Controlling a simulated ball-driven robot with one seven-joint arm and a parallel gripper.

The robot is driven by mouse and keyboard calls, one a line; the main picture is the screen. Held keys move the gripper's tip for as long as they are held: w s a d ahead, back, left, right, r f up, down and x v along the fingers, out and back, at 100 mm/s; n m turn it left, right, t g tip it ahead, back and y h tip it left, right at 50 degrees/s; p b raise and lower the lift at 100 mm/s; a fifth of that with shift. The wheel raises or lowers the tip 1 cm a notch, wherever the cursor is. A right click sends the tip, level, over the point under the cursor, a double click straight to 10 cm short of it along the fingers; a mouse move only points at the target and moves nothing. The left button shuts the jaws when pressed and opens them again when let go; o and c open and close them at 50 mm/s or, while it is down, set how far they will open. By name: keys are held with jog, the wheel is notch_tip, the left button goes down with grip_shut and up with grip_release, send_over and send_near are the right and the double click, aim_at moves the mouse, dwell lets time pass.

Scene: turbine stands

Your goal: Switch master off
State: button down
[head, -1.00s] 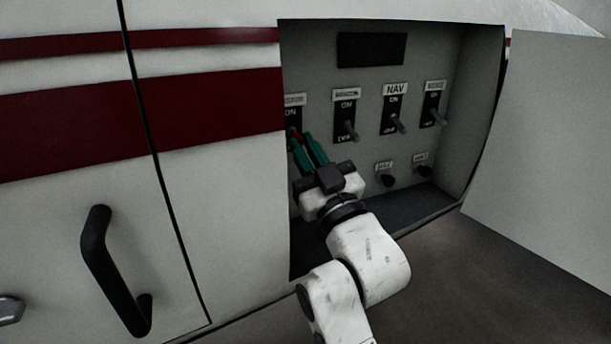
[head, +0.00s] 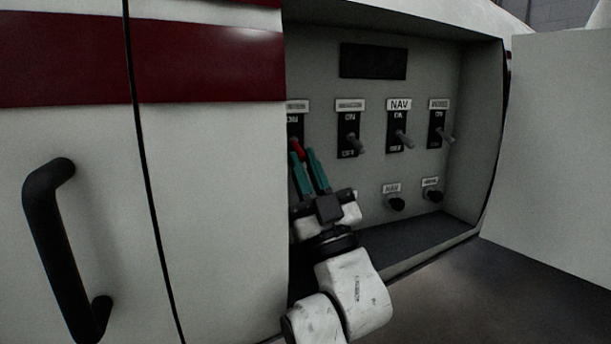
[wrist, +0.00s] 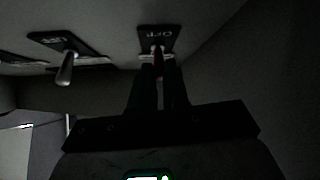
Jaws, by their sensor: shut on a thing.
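The red-tipped switch lever (head: 297,149) is the leftmost in the top row of the panel (head: 370,185). Its dark plate (head: 295,128) reads ON at the top; its name label (head: 297,106) is partly cut off by the recess edge and too small to read. My gripper (head: 303,152) is shut on this lever from below, with its teal fingers either side of it. In the wrist view the red lever (wrist: 158,66) shows between the dark fingers, beside the plate's OFF marking (wrist: 160,35). The lever points downward.
Other toggles stand to the right: one with an unreadable label (head: 354,142), the NAV switch (head: 402,139) and another (head: 443,133). Two black knobs (head: 396,204) (head: 432,195) sit below. The recess's left wall edge is close to my gripper. An open door (head: 555,150) stands right.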

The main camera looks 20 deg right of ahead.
dwell(0.3)
jog(key=c, duration=1.1)
grip_release()
jog(key=s, duration=0.4)
jog(key=s+d+p, duration=0.1)
jog(key=s, duration=0.3)
jog(key=s+f, duration=0.1)
jog(key=s, duration=0.3)
jog(key=shift+s+d, duration=0.25)
jog(key=shift+s, duration=0.1)
